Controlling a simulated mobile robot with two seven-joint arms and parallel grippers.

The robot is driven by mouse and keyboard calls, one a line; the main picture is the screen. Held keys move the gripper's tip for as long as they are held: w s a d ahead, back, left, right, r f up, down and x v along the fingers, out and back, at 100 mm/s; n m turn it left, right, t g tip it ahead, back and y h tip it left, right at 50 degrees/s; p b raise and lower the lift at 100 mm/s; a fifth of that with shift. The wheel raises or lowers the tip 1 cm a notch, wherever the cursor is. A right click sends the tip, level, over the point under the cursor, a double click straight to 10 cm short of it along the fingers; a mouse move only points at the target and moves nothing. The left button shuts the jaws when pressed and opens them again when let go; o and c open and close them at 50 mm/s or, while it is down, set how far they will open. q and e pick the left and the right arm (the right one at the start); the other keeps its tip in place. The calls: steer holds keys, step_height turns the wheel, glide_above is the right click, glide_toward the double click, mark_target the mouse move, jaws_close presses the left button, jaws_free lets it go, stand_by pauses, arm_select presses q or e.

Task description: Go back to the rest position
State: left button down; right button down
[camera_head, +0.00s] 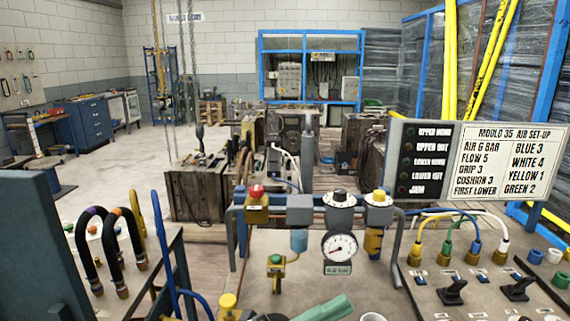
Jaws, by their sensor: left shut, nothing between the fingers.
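My left gripper (268,316) shows only as a small dark part at the bottom edge, beside a green-teal rounded piece (327,308). It is shut with nothing in it, and most of it is cut off by the frame. It appears in front of the bench with the air set-up. My right gripper is not in view.
Close ahead stand a pipe rail with a pressure gauge (340,246), a red-topped valve (257,196) and a yellow-topped valve (379,198). Coloured hoses plug into a right-hand panel (490,290) below a sign (509,161). Black hoses (90,255) stand left.

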arm_select(q)
steer(key=w+a+f+n+t+y+p, duration=0.1)
steer(key=w+a+f+n+t+y, duration=0.1)
steer(key=a+f+n+t+y, duration=0.7)
steer(key=w+a+f+n+t+y+p, duration=0.1)
steer(key=w+a+f+n+t+y, duration=0.2)
steer(key=f+n+y, duration=0.7)
steer(key=s+a+f+n+g+y, duration=0.1)
steer(key=s+a+f+n+g, duration=0.2)
steer(key=s+f, duration=0.5)
steer(key=s+a+f+n+g+y, duration=0.1)
steer(key=s+a+f+n+g, duration=0.3)
steer(key=f, duration=0.7)
steer(key=s+a+n, duration=0.2)
steer(key=s+a, duration=0.2)
steer(key=shift+s+f+p, duration=0.3)
steer(key=shift+f+p, duration=0.05)
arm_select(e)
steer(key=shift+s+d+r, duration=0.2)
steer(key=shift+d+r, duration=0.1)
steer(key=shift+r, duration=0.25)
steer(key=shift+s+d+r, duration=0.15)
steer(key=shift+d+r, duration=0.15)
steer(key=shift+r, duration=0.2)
arm_select(q)
steer(key=shift+d, duration=0.1)
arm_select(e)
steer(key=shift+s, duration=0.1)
